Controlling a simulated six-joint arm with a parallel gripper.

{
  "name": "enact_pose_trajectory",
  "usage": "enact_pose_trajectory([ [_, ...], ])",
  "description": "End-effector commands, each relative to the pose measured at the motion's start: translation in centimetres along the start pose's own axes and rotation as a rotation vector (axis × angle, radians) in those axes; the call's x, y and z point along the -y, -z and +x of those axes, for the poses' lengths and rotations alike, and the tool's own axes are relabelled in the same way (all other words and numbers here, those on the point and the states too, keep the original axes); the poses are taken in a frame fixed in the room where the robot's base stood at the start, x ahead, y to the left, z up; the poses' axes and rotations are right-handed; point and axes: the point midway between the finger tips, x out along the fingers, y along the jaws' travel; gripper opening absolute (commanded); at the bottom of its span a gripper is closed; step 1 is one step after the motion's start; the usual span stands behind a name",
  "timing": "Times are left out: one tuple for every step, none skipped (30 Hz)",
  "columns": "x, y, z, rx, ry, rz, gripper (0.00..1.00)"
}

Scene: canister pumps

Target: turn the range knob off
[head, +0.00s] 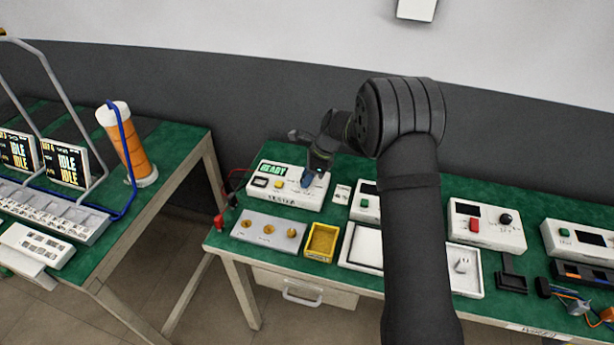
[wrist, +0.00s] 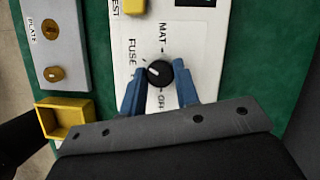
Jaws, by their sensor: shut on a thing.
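The range knob (wrist: 160,73) is a small black round knob on the white tester (head: 275,196), which also fills the middle of the wrist view (wrist: 185,40). Labels MAT, FUSE and OFF are printed around it. Its white mark appears to point left, toward the FUSE side; OFF is on the side nearer my wrist. My gripper (wrist: 158,76) is shut on the knob, one blue finger on either side. In the head view my gripper (head: 309,180) is over the right part of the tester, and the fingers hide the knob.
A grey plate (head: 262,238) with brass studs and a yellow bin (head: 321,240) lie in front of the tester. A green READY display (head: 273,168) is lit on the tester. Red and black leads are at its left. Other boxes stand to the right along the green bench.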

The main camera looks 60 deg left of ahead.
Motion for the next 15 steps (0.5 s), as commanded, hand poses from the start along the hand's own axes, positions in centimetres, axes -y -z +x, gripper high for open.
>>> enact_pose_trajectory([
  [0.00, 0.00, -0.02, 0.000, -0.001, -0.001, 0.06],
  [0.00, 0.00, -0.02, 0.000, -0.002, -0.003, 0.06],
  [0.01, 0.00, -0.02, 0.000, -0.004, -0.007, 0.06],
  [0.01, 0.00, -0.01, 0.000, -0.006, -0.011, 0.06],
  [0.02, 0.00, -0.01, 0.000, -0.008, -0.016, 0.06],
  [0.01, 0.01, 0.00, 0.000, -0.013, -0.026, 0.06],
  [0.01, 0.01, 0.01, 0.001, -0.018, -0.035, 0.06],
  [0.02, 0.02, 0.03, 0.001, -0.022, -0.045, 0.06],
  [0.05, 0.02, 0.03, 0.001, -0.029, -0.061, 0.06],
  [0.07, 0.01, 0.03, 0.001, -0.035, -0.076, 0.06],
  [0.10, 0.00, 0.01, 0.001, -0.042, -0.091, 0.06],
  [0.14, 0.00, 0.01, 0.001, -0.052, -0.116, 0.06],
  [0.13, 0.00, 0.01, 0.001, -0.061, -0.134, 0.06],
  [0.15, 0.00, 0.00, 0.001, -0.069, -0.156, 0.06],
  [0.19, 0.00, 0.01, 0.001, -0.081, -0.185, 0.06],
])
